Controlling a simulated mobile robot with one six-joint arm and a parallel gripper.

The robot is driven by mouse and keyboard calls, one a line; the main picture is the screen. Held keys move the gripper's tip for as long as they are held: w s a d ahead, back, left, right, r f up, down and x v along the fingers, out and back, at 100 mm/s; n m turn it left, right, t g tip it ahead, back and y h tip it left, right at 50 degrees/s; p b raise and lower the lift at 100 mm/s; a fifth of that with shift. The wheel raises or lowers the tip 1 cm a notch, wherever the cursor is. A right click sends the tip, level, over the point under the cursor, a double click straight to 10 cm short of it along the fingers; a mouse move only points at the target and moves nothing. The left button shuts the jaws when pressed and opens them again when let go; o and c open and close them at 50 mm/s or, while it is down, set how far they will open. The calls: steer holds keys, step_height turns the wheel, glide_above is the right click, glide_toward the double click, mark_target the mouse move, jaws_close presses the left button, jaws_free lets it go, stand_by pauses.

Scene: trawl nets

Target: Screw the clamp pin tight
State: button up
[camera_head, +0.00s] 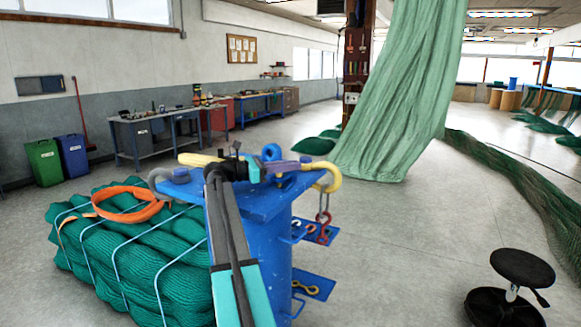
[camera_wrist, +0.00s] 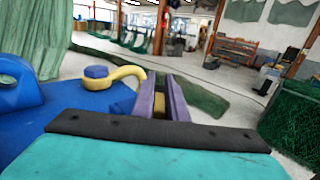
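My gripper (camera_head: 303,163) is above the right part of a blue stand's top (camera_head: 262,205), its purple fingers pointing right. In the wrist view, my gripper (camera_wrist: 163,82) has a narrow gap between its fingers, with something yellow low in the gap. I see nothing clearly held. A yellow hook (camera_head: 334,178) curves out from the stand's right edge, just beyond the fingers. It also shows in the wrist view (camera_wrist: 128,74), with a blue bolt head (camera_wrist: 97,72) at its end. I cannot tell which part is the clamp pin.
A blue eye (camera_head: 271,152) rises from the stand's top. A chain link with a red hook (camera_head: 323,234) hangs below the yellow hook. Green net bales (camera_head: 120,255) with an orange strap (camera_head: 130,213) lie left. A black stool (camera_head: 522,267) stands right. The floor between is clear.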

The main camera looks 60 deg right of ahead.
steer(key=shift+o, duration=1.3)
steer(key=b+v, duration=0.3)
steer(key=v, duration=1)
steer(key=shift+w+a+r, duration=0.1)
steer(key=shift+w+a, duration=0.15)
steer(key=shift+w+r, duration=0.1)
steer(key=shift+w, duration=0.05)
